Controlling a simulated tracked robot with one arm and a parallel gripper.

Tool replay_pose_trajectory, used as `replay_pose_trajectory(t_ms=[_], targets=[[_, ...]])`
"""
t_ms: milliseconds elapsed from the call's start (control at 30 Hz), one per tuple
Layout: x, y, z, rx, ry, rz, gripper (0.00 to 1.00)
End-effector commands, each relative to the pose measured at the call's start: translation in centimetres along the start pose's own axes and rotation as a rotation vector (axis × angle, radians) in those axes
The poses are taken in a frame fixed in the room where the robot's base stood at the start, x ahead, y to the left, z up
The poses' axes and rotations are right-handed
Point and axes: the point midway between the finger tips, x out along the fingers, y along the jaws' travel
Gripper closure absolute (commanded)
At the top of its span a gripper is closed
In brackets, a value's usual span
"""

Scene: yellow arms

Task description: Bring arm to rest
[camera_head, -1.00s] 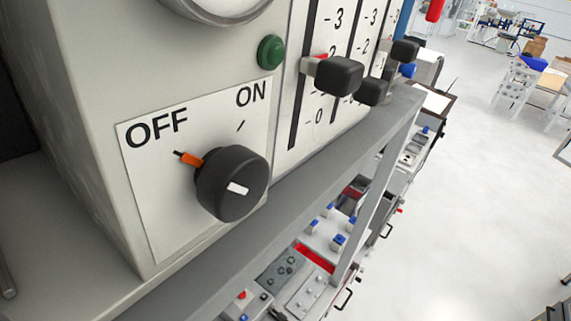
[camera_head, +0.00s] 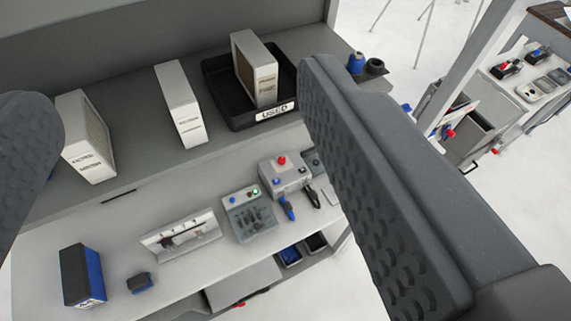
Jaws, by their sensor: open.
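My gripper (camera_head: 185,125) is open, with one dark grey, dimpled finger at the left edge and the other large across the right half of the view. Nothing is between the fingers. The fingers hang above and in front of a grey shelf and the bench below it, apart from the things there as far as I can tell. The right finger hides part of the shelf's right end and the floor behind it.
On the shelf (camera_head: 130,195) stand two white boxes (camera_head: 86,140), (camera_head: 181,105) and a black tray (camera_head: 222,100) marked USED, holding another box (camera_head: 256,70). The bench below carries a blue-black box (camera_head: 80,275) and control boxes (camera_head: 285,172). A grey post (camera_head: 465,70) rises at right.

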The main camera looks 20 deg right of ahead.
Motion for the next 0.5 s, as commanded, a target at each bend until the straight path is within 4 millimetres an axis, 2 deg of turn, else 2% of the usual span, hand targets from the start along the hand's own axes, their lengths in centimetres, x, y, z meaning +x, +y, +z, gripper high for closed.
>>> replay_pose_trajectory(t_ms=[267, 367, 500], targets=[[0.1, -0.1, 0.2, 0.000, 0.001, -0.001, 0.33], [0.3, -0.1, 1.0, 0.000, 0.001, -0.001, 0.33], [0.8, -0.1, 3.3, 0.000, 0.000, -0.002, 0.33]])
